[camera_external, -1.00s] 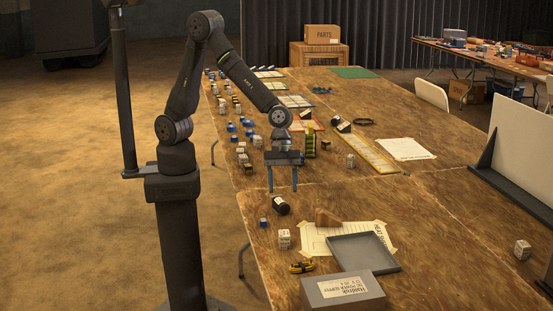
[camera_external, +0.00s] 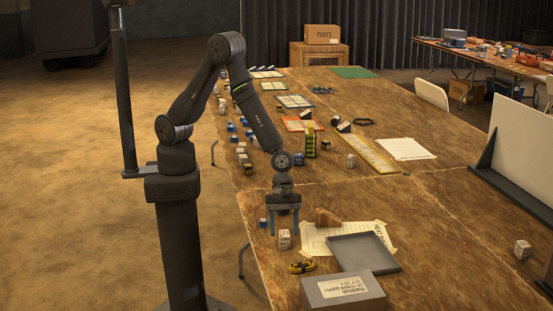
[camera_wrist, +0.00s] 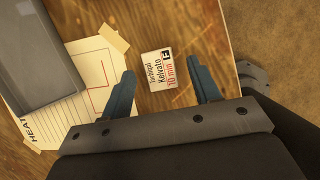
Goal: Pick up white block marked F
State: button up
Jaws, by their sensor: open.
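A white block with printed lettering and a small black mark with a light letter (camera_wrist: 159,70) lies on the wooden table, centred between and just beyond my open fingertips in the wrist view. I cannot read the letter for certain. In the external view this white block (camera_external: 284,239) stands near the table's left edge, in front of my gripper. My gripper (camera_external: 284,233) points down, open and empty, with its blue fingers close behind the block. In the wrist view the fingers of my gripper (camera_wrist: 163,85) spread to either side of it.
A grey tray (camera_external: 363,254) and a taped paper sheet (camera_external: 313,243) lie right of the block. A small blue block (camera_external: 262,223) is left of my gripper.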

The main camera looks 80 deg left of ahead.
jog(key=shift+x, duration=1.25)
jog(key=c, duration=1.1)
jog(key=shift+o, duration=0.2)
jog(key=shift+r, duration=0.1)
